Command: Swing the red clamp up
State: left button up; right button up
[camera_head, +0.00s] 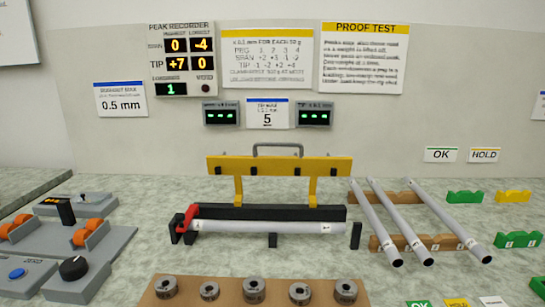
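The red clamp (187,218) is at the left end of a black fixture (265,212). Its arm slants down to the left, by the left end of a grey rod (265,227) that lies along the front of the fixture. Whether the clamp presses on the rod is too small to tell. A yellow guard bar (280,166) with a grey handle stands raised above the fixture. Neither of my grippers shows in the head view.
Three grey rods (420,215) rest on wooden racks (405,242) to the right. Several round weights (253,290) sit on a brown board in front. Grey devices with orange parts (92,232) and a black knob (74,268) stand at the left.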

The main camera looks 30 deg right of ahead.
aim_at(187, 212)
jog(key=k+l+u, duration=0.1)
jog(key=l+u, duration=0.3)
jog(key=k+l+u, duration=0.1)
jog(key=u, duration=0.3)
jog(key=k+l+u, duration=0.2)
jog(key=u, duration=0.2)
